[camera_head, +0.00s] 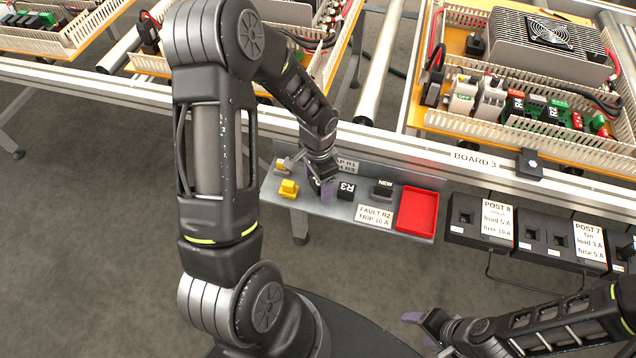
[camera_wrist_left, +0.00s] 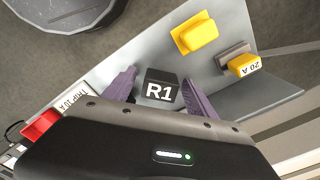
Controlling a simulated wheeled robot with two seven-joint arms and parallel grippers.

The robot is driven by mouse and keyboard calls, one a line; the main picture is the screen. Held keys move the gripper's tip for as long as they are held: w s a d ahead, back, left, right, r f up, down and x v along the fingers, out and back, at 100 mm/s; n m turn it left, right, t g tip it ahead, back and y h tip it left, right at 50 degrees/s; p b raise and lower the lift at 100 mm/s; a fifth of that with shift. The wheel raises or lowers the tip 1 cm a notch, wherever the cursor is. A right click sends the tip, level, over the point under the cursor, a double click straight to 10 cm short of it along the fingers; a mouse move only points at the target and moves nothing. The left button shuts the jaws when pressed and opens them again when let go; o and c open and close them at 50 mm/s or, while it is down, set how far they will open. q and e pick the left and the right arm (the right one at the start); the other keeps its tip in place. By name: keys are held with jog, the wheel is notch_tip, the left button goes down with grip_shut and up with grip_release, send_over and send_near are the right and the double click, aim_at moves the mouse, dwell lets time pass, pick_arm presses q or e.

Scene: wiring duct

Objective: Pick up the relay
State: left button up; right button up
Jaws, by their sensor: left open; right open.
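A black relay marked R1 (camera_wrist_left: 160,90) stands on the grey shelf (camera_wrist_left: 225,95) in the left wrist view. My left gripper (camera_wrist_left: 161,92) is open, with one purple finger on each side of R1; whether they touch it is unclear. In the head view my left gripper (camera_head: 320,188) is over the shelf and mostly hides R1. A black relay marked R3 (camera_head: 347,190) and a block marked NEW (camera_head: 383,188) stand to its right. My right gripper (camera_head: 422,330) is open and empty at the bottom, away from the shelf.
Two yellow fuses (camera_head: 288,188) lie left of the gripper; one reads 20 A (camera_wrist_left: 243,65). A red tray (camera_head: 418,211) and a label, FAULT R2 TRIP 10 A (camera_head: 375,215), are at the right. BOARD 3 (camera_head: 480,160) and its rail stand behind. Black posts (camera_head: 480,220) are farther right.

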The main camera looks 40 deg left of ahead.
pick_arm(q)
grip_shut()
dwell(0.6)
jog(key=shift+r, duration=0.15)
notch_tip(320, 180, up, 10)
jog(key=shift+f, duration=0.1)
dwell(0.3)
dwell(0.5)
jog(key=w+d+r+n, duration=0.5)
jog(key=w+d+r, duration=0.3)
jog(key=w+d, duration=0.2)
jog(key=shift+w+d+r, duration=0.2)
jog(key=shift+d+r, duration=0.1)
jog(key=shift+d, duration=0.9)
